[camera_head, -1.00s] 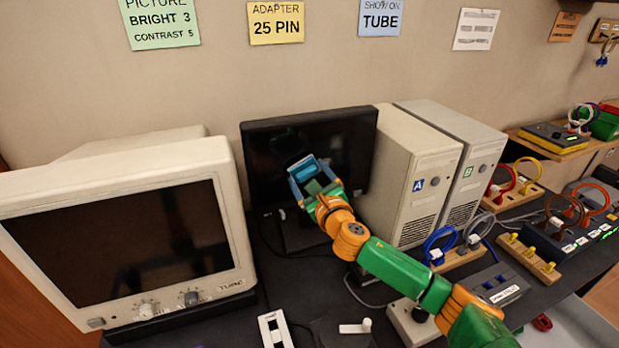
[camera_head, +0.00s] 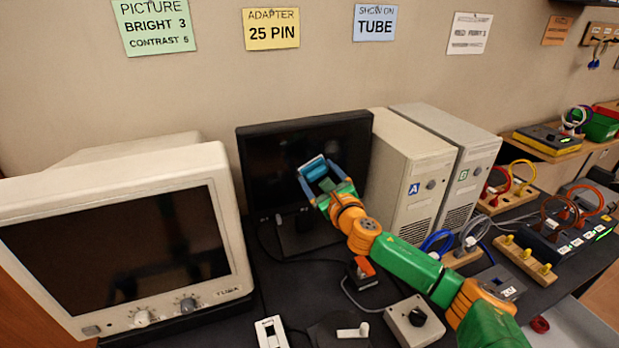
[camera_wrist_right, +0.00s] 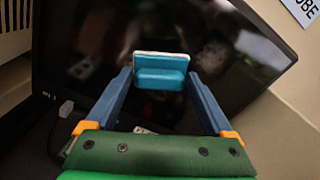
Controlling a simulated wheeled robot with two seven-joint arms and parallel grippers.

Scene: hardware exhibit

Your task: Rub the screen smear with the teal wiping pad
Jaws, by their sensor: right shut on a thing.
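The teal wiping pad (camera_head: 312,165) is held between the fingertips of my right gripper (camera_head: 316,172), in front of the dark flat screen (camera_head: 268,160). In the right wrist view the pad (camera_wrist_right: 160,72) sits between the two blue fingers, its pale face turned to the screen (camera_wrist_right: 110,40). I cannot tell whether the pad touches the glass. Faint grey patches show on the screen in the wrist view; I cannot tell which is the smear or what the pad hides. My left gripper is not in view.
A beige tube monitor (camera_head: 120,245) stands at the left. Beige computer towers (camera_head: 410,165) stand close at the right of the screen. A switch box with a black knob (camera_head: 415,318) and a small orange-topped thing (camera_head: 362,272) lie near my right arm.

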